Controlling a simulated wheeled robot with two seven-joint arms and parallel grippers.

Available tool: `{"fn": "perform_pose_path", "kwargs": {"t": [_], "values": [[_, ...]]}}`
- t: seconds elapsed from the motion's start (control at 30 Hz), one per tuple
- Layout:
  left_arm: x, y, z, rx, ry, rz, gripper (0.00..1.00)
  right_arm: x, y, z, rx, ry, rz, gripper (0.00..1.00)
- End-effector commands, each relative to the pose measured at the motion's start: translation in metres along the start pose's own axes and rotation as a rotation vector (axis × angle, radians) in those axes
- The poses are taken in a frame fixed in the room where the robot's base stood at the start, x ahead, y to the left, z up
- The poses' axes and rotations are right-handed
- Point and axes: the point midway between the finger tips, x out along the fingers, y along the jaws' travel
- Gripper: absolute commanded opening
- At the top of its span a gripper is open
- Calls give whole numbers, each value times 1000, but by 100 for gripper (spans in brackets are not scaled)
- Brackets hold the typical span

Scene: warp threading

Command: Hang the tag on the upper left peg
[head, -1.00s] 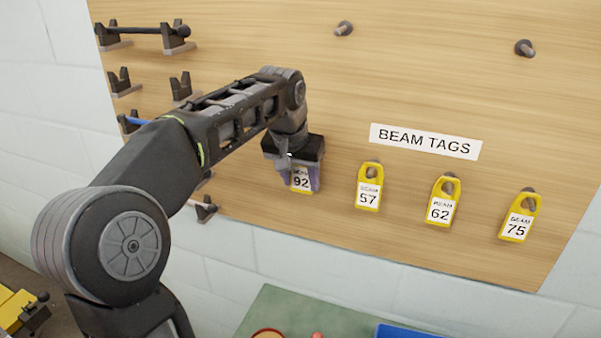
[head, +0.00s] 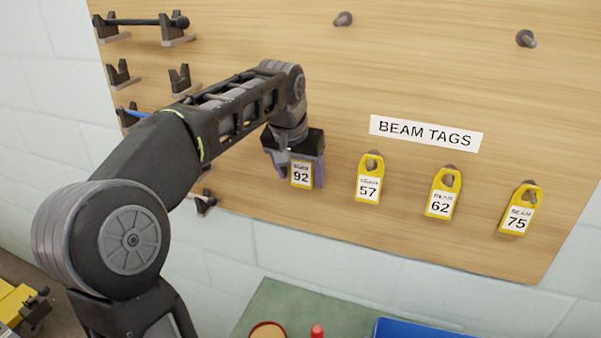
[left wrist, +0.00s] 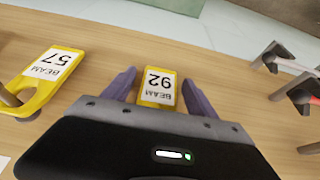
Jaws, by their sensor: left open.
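The yellow tag with a white label reading BEAM 92 (head: 302,174) is at the wooden board, left of the other tags. My left gripper (head: 300,178) is open around it, one finger on each side. In the left wrist view the BEAM 92 tag (left wrist: 158,88) lies between the two fingers (left wrist: 160,92), with a gap on both sides. Its upper part and whatever it hangs on are hidden by the gripper. The upper left peg (head: 343,19) is bare, high on the board. My right gripper is not in view.
Tags 57 (head: 369,178), 62 (head: 443,193) and 75 (head: 519,209) hang on pegs to the right, below the BEAM TAGS sign (head: 425,134). The upper right peg (head: 525,39) is bare. Black brackets (head: 178,78) line the left. A blue bin (head: 420,330) stands below.

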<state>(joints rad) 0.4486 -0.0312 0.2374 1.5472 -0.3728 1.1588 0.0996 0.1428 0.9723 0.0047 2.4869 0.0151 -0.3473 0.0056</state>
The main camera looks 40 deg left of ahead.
Motion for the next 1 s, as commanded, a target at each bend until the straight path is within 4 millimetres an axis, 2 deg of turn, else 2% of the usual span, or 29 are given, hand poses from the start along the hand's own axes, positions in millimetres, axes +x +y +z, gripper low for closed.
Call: {"fn": "perform_pose_path", "kwargs": {"t": [0.17,0.37,0.5,0.67,1.0], "values": [[-19,0,0,1,4,1,66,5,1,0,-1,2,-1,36],[-52,-2,-1,1,4,1,66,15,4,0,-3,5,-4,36],[-72,-2,-2,1,2,0,66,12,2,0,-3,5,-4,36],[-79,-2,-1,1,0,0,66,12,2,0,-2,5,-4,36],[-78,-2,-1,1,0,0,66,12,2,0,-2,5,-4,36]]}}
